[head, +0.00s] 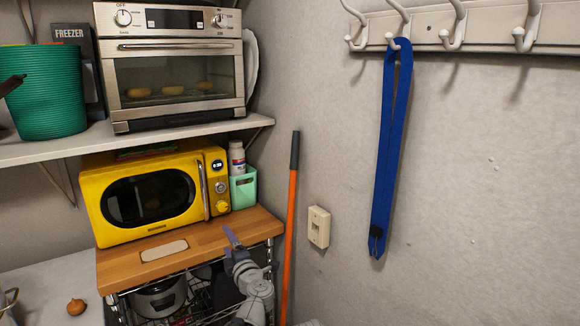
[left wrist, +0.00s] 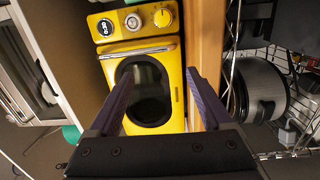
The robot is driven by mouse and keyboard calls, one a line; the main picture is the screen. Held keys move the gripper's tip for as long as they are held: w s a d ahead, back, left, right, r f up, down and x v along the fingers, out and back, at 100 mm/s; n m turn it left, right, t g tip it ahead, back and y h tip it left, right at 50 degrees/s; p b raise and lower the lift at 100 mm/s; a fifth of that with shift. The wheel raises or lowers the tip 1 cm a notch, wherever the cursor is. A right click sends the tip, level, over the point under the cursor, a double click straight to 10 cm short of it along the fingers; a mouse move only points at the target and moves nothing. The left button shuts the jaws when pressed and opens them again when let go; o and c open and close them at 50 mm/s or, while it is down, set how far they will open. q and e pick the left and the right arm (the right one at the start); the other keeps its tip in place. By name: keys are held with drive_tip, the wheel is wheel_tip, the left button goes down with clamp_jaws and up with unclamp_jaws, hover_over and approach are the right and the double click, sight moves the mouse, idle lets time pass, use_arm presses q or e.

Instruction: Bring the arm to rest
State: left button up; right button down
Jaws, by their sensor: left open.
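My left gripper (head: 232,236) shows in the head view, in front of the right end of the wooden cart top. My grey and white wrist reaches up to it from below. In the left wrist view the gripper (left wrist: 163,78) has its two purple fingers spread wide, with nothing between them. The yellow microwave (head: 145,188) stands behind and to the left of it, on the wooden top (head: 215,238). Between the fingers the left wrist view shows the microwave (left wrist: 180,50) turned on its side. My right gripper is in neither view.
A wire rack below the wooden top holds a rice cooker (head: 160,298). An orange pole (head: 291,230) leans upright at the wall, right of my gripper. A toaster oven (head: 180,65) stands on the shelf above. A blue strap (head: 388,150) hangs from a hook.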

use_arm(q)
drive_tip(key=d+m+t+h, duration=0.2)
drive_tip(key=d+m+h, duration=0.85)
drive_tip(key=m, duration=0.25)
drive_tip(key=s+d+f+m+g+h, duration=0.3)
drive_tip(key=s+f+m+g+h, duration=0.25)
drive_tip(key=f, duration=0.45)
drive_tip(key=s+a+f+m+g+y, duration=0.2)
drive_tip(key=s+a+f+g+y, duration=0.2)
drive_tip(key=s+a+f+g, duration=0.45)
drive_tip(key=s+a+f+m+g+y, duration=0.3)
drive_tip(key=s+a+f, duration=0.15)
drive_tip(key=s, duration=0.65)
drive_tip(key=s+d+r+m+p, duration=0.2)
drive_tip(key=d, duration=0.3)
drive_tip(key=s+d+r+m+g+y+p, duration=0.1)
drive_tip(key=s+d+r+p, duration=0.1)
drive_tip(key=d, duration=0.4)
drive_tip(key=shift+s+r+m, duration=0.25)
drive_tip(key=shift+s+m, duration=0.1)
drive_tip(key=shift+s, duration=0.5)
drive_tip(key=shift+d, duration=0.1)
